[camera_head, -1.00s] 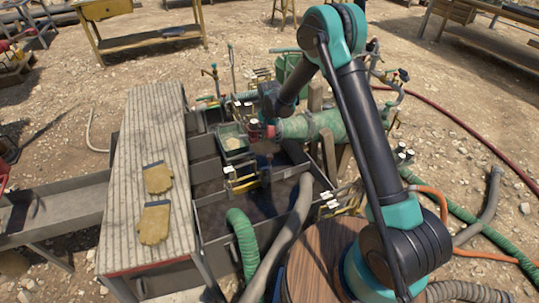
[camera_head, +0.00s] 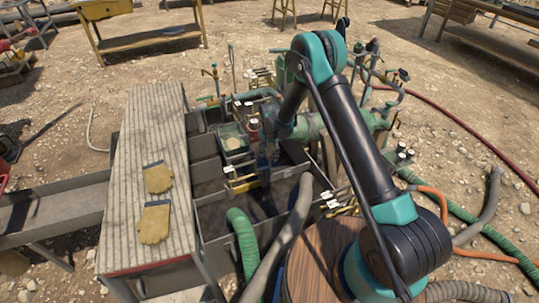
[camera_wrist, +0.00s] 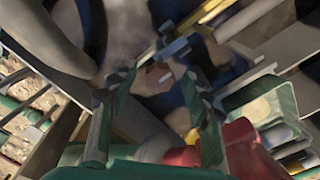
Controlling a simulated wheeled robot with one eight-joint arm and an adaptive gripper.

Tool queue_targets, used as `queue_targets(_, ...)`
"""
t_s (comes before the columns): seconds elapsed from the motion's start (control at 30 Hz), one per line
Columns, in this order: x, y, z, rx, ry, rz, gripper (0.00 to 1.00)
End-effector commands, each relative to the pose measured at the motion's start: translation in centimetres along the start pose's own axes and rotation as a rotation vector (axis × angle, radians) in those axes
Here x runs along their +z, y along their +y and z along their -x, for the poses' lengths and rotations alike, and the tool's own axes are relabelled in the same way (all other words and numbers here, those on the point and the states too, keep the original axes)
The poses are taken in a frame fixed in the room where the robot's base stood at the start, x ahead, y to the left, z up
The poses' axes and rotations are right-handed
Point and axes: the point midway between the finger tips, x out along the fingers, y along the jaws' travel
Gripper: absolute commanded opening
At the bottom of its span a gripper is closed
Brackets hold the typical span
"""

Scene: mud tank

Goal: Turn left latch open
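My arm reaches over the mud tank (camera_head: 222,218) in the head view. My gripper (camera_head: 266,168) is small and partly blended with the dark tank parts there. In the wrist view my gripper (camera_wrist: 158,84) has its two fingers apart, with no object clearly held between them. The picture behind the fingers is blurred. No part can be told for certain as the left latch. A yellow bar with pale tags (camera_head: 243,183) lies across the tank beside the gripper, and a similar group of yellow parts (camera_head: 342,200) sits at the tank's right side.
A ribbed board (camera_head: 150,120) with two yellow gloves (camera_head: 155,222) lies left of the tank. A green ribbed hose (camera_head: 243,240) and a grey hose (camera_head: 290,235) run into the tank's front. A small tray (camera_head: 233,141) sits behind the yellow bar. Pipes crowd the back right.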

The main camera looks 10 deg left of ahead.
Motion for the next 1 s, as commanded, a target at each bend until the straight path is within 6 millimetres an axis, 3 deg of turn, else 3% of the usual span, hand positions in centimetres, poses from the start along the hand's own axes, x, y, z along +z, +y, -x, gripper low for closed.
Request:
queue_targets(0.03, 0.0, 0.0, 0.01, 0.0, 0.0, 0.0, 0.4)
queue_targets(0.37, 0.0, 0.0, 0.03, 0.0, 0.0, 0.0, 0.01)
queue_targets(0.67, 0.0, 0.01, 0.04, 0.0, 0.0, 0.042, 0.01)
queue_targets(1.0, -0.02, 0.07, 0.04, 0.0, 0.0, 0.27, 0.01)
